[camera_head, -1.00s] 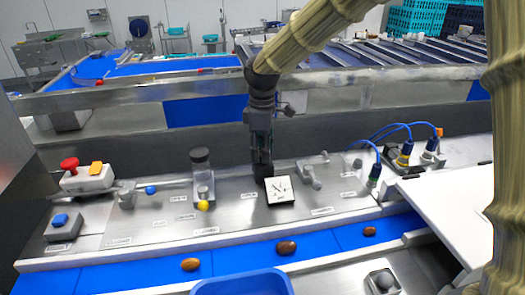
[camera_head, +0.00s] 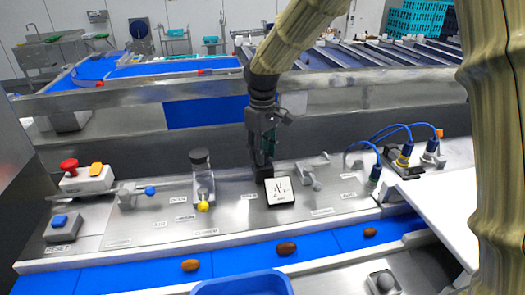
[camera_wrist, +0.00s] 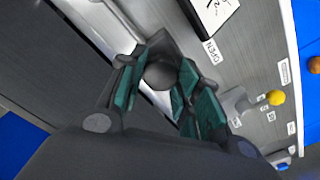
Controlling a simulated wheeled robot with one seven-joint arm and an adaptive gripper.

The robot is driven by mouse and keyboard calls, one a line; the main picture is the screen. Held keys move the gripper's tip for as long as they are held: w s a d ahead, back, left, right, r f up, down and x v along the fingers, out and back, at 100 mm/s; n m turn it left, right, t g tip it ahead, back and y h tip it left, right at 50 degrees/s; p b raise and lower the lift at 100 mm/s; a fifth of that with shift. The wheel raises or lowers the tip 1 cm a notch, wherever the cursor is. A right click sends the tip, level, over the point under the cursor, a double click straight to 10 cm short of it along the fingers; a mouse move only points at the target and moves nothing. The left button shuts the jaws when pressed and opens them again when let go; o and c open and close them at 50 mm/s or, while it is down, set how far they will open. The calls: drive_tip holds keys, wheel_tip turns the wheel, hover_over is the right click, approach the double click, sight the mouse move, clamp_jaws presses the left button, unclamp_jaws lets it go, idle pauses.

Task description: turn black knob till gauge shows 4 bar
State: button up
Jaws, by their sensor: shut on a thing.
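The black knob (camera_wrist: 160,76) is round and sits between the two teal-padded fingers of my gripper (camera_wrist: 158,92) in the wrist view. The gauge (camera_head: 279,191) is a square white dial with a black frame, just in front of and below the gripper. Its needle is visible but the number it marks is too small to read. A corner of the gauge (camera_wrist: 212,12) shows at the top of the wrist view.
A red button (camera_head: 69,165) is at far left. Blue cables (camera_head: 385,135) are at right. Dates lie on the blue belt (camera_head: 335,240) in front.

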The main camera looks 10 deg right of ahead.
idle(0.3)
drive_tip(key=o, duration=1)
drive_tip(key=shift+w+a, duration=0.1)
wheel_tip(320, 180, up, 12)
